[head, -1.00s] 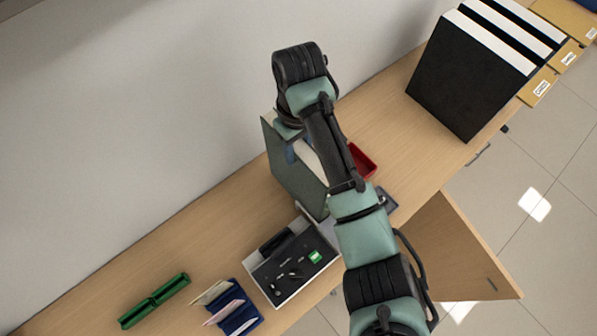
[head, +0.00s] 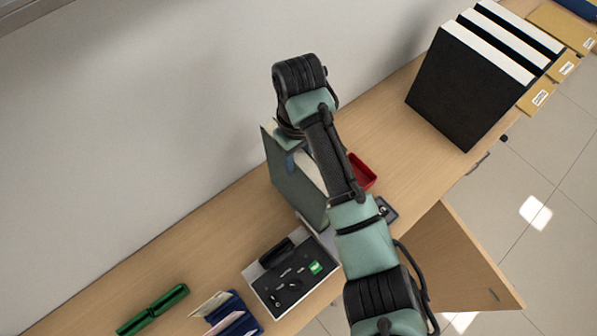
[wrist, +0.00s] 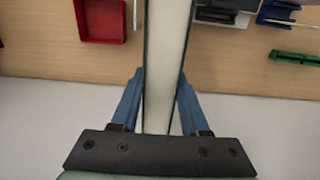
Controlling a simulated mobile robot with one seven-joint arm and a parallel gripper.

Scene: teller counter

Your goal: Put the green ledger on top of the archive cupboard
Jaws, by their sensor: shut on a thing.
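The green ledger (head: 297,188) stands upright above the counter near the wall in the head view, partly hidden by my arm. In the wrist view the ledger (wrist: 166,62) shows edge-on, with pale pages between dark green covers. My gripper (wrist: 160,98) is shut on it, one blue finger against each cover. Whether the ledger's lower edge touches the counter cannot be told. The archive cupboard cannot be made out for certain in either view.
Black binders (head: 472,85) stand at the upper right. A red tray (head: 361,172) lies right of the ledger. A black-topped device (head: 291,283), blue holder (head: 236,318) and green item (head: 152,309) lie lower left. An open door panel (head: 459,262) juts out at the front.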

